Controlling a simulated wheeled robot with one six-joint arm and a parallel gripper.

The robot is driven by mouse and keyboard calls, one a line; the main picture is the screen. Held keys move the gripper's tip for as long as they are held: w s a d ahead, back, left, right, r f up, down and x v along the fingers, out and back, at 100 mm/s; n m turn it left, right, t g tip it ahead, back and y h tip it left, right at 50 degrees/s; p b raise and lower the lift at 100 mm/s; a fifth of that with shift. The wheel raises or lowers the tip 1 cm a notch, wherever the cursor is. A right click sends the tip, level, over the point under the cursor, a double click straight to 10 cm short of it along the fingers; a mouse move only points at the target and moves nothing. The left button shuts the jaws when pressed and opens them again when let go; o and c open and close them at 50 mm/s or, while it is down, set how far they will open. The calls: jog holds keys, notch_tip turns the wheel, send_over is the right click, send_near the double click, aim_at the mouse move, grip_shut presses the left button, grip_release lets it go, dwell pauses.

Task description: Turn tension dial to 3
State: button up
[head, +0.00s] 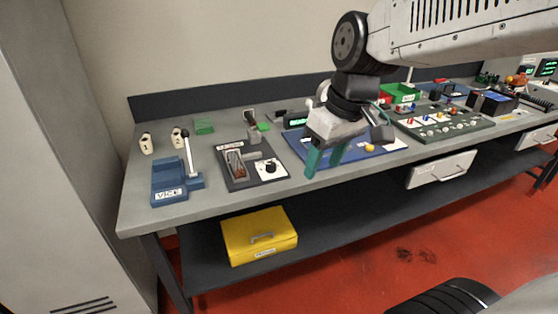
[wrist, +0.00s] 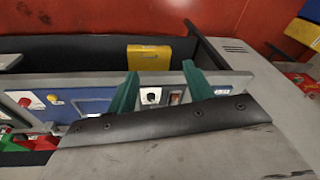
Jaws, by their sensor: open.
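The tension dial (head: 270,167) is a small black knob on a white plate, on the right part of a dark panel (head: 240,186) near the front of the bench. Its numbers and pointer are too small to read. My gripper (head: 323,166) has two green fingers, open and empty, pointing down over the blue mat to the right of the dial. In the wrist view my gripper (wrist: 162,88) shows its fingers apart, with the dial (wrist: 151,97) seen between them at a distance. Nothing touches the dial.
On the same panel, a brown-and-metal fixture (head: 235,163) stands left of the dial. A blue vice (head: 170,180) with a raised lever is further left. The blue mat (head: 298,147) lies right of the panel. A yellow case (head: 240,246) sits on the lower shelf.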

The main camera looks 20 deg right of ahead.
jog(key=w+f+n+y, duration=0.1)
jog(key=w+f+n, duration=0.25)
jog(key=w, duration=1.05)
jog(key=n+t, duration=0.1)
jog(key=n, duration=0.1)
send_near(271, 164)
jog(key=s, duration=0.1)
jog(key=shift+y, duration=0.3)
jog(key=x, duration=0.8)
jog(key=shift+w+d, duration=0.35)
jog(key=shift+w, duration=0.05)
jog(key=shift+w+a+f, duration=0.15)
jog(key=shift+f, duration=0.3)
jog(key=c, duration=1)
